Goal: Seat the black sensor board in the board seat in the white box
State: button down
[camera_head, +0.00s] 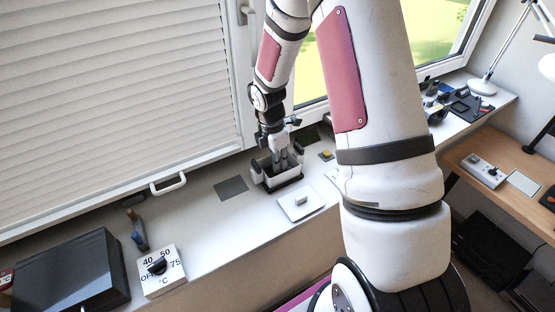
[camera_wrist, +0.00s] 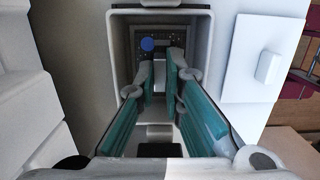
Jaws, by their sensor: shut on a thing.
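The white box (camera_head: 297,183) stands on the sill, its open top facing up. My gripper (camera_head: 283,162) points down into it. In the wrist view, the pale box rim (camera_wrist: 160,13) surrounds the teal-padded fingers of my gripper (camera_wrist: 161,72). The fingers are close together, shut on the black sensor board (camera_wrist: 147,59), a dark piece with a blue round part at their tips inside the box. The fingers hide part of the board. The board seat cannot be made out beneath it, and whether the board touches the box floor cannot be told.
A white plate with a small knob (camera_head: 301,203) lies close beside the box, to its right in the wrist view (camera_wrist: 262,72). A dark flat square (camera_head: 231,187) lies left of the box. A dial unit (camera_head: 161,270) and a window handle (camera_head: 168,183) are farther left.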

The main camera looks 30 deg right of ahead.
jog(key=shift+f, duration=0.6)
jog(key=c, duration=1.6)
grip_release()
notch_tip(320, 180, up, 12)
jog(key=a, duration=0.1)
jog(key=shift+a, duration=0.2)
jog(key=o, duration=1.4)
jog(key=shift+f, duration=0.1)
